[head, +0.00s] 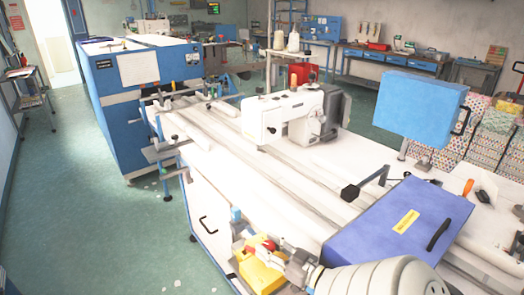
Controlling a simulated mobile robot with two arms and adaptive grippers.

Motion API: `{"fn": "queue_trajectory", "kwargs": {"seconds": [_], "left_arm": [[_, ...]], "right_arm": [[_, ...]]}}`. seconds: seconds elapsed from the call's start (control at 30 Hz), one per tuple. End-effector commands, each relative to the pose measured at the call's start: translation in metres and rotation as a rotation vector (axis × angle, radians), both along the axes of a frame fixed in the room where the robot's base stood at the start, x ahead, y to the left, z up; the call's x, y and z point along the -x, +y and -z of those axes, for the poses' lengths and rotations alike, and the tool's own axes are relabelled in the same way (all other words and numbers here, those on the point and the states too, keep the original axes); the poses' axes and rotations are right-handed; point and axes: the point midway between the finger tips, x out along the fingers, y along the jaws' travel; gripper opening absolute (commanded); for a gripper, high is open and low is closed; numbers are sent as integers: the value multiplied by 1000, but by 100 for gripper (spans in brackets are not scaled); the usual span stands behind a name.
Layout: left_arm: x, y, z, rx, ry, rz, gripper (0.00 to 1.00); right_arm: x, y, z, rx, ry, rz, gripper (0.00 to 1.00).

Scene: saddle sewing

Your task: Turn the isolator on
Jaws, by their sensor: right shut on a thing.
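The isolator is a yellow box (258,277) with a red knob (262,246) on top. It sits at the front of the white sewing bench, low in the head view. My right gripper (274,252) comes in from the lower right and is shut on the red knob. The gripper and wrist hide the right side of the box and part of the knob, so the knob's exact angle cannot be told. My left gripper is not in view.
A blue-purple box (400,222) with a black handle lies right of the isolator. A white sewing machine (290,112) stands farther back on the bench (215,185). A blue cabinet (130,130) stands at the back left. The green floor (110,220) at left is clear.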

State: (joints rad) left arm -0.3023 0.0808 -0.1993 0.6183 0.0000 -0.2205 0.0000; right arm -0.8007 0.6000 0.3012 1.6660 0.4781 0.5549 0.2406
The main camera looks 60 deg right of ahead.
Motion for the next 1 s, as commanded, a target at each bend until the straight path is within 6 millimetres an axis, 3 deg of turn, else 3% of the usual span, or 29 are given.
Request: {"fn": "queue_trajectory", "kwargs": {"seconds": [0.1,0.13,0.3,0.67,0.77,1.0], "left_arm": [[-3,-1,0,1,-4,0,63],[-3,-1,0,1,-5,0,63],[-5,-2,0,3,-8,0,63],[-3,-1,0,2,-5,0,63],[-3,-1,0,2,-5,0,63],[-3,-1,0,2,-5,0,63]], "right_arm": [[2,1,5,-3,13,1,0],[2,1,5,-3,13,1,39],[1,1,3,-3,8,0,58],[0,1,-3,-1,1,0,58],[0,1,-14,-1,2,0,58],[1,1,-58,0,2,-1,58]]}}
